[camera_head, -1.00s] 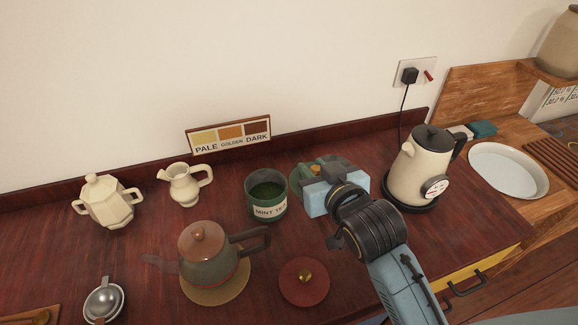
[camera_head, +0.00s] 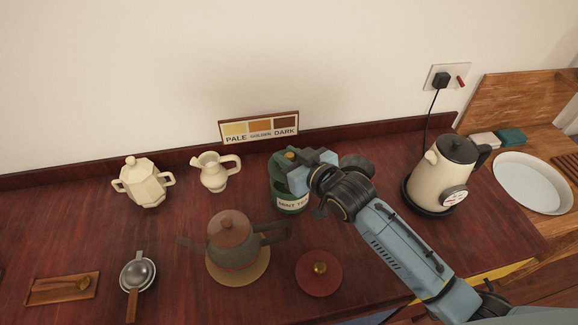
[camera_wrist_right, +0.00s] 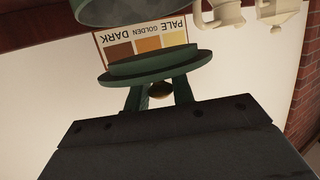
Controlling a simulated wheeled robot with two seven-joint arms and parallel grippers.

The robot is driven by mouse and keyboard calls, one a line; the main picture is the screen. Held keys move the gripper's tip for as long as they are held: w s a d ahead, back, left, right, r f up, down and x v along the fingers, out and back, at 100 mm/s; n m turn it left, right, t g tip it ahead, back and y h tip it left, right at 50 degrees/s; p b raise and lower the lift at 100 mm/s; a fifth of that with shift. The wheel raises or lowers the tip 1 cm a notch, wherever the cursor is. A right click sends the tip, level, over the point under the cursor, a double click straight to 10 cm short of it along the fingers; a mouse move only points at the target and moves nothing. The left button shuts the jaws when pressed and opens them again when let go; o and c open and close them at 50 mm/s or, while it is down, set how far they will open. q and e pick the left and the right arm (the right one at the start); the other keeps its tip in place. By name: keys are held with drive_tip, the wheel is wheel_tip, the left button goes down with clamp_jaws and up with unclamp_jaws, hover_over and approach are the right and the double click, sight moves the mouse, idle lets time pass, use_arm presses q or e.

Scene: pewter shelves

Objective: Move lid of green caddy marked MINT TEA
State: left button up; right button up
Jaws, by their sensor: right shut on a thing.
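The green caddy marked MINT TEA (camera_head: 288,204) stands on the dark red counter. Part of it shows at the top of the right wrist view (camera_wrist_right: 128,10). My right gripper (camera_head: 300,160) is shut on the brass knob of the green lid (camera_wrist_right: 155,68) and holds it over the caddy. In the wrist view, which is upside down, a gap shows between lid and caddy. In the head view the lid and gripper hide most of the caddy's mouth. My left gripper is not in view.
A teapot (camera_head: 233,240) on a round mat stands just left of the caddy, and a red lid with a brass knob (camera_head: 319,281) lies in front. A kettle (camera_head: 438,178) stands right. A cream jug (camera_head: 213,172) and sugar pot (camera_head: 144,184) stand left. A PALE GOLDEN DARK sign (camera_head: 258,128) stands behind.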

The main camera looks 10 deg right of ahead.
drive_tip(key=shift+f, duration=1.5)
drive_tip(key=shift+f+b, duration=0.35)
drive_tip(key=shift+f, duration=0.3)
drive_tip(key=o, duration=1)
drive_tip(key=shift+r, duration=0.25)
drive_tip(key=v, duration=0.8)
drive_tip(key=p+v, duration=0.1)
drive_tip(key=v, duration=0.3)
drive_tip(key=shift+r, duration=0.45)
